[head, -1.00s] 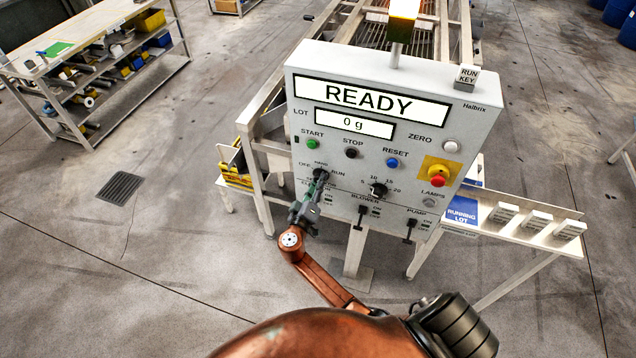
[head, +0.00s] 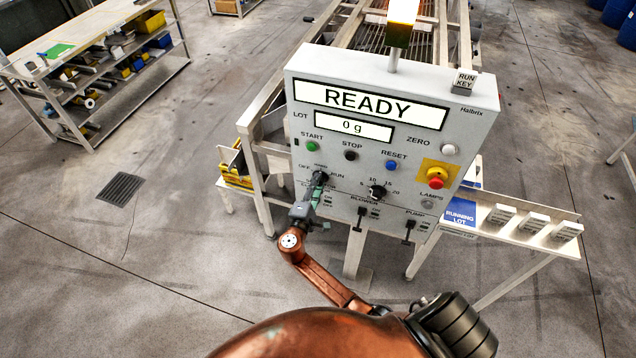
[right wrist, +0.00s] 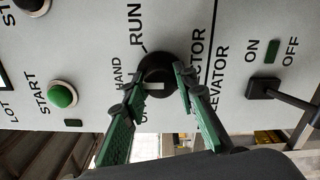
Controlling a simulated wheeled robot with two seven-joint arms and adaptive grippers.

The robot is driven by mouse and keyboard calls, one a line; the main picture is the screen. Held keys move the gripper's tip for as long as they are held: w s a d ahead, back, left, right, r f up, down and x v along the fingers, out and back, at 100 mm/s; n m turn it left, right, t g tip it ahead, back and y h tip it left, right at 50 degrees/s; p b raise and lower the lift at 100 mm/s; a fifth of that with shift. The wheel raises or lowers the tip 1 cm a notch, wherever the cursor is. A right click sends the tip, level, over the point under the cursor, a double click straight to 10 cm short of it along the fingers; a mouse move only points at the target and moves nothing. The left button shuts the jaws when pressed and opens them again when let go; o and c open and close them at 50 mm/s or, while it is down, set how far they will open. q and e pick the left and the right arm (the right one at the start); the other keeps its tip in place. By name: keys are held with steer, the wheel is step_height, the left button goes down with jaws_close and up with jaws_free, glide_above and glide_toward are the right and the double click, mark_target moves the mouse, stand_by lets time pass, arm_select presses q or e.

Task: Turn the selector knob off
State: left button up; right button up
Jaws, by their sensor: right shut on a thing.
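The selector knob (head: 320,177) is a black round knob on the grey control panel, under the OFF, HAND and RUN labels. My right gripper (head: 314,190) reaches it from below. In the right wrist view, the knob (right wrist: 155,76) sits between the green-padded fingers of my right gripper (right wrist: 152,84), which are shut on it. A pale mark shows on the knob, but I cannot tell which label it points to. One finger partly covers the OFF label. My left gripper is out of view.
The panel (head: 470,115) reads READY and 0 g. The green START button (head: 312,146), a black dial (head: 378,191), and the blower (head: 360,216) and pump (head: 409,230) switches are close by. A red stop button (head: 437,178) is at right.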

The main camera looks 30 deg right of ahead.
steer(key=shift+n+p, duration=3.35)
steer(key=shift+n, duration=2.65)
steer(key=o, duration=1.2)
steer(key=shift+c, duration=0.2)
steer(key=v, duration=1.2)
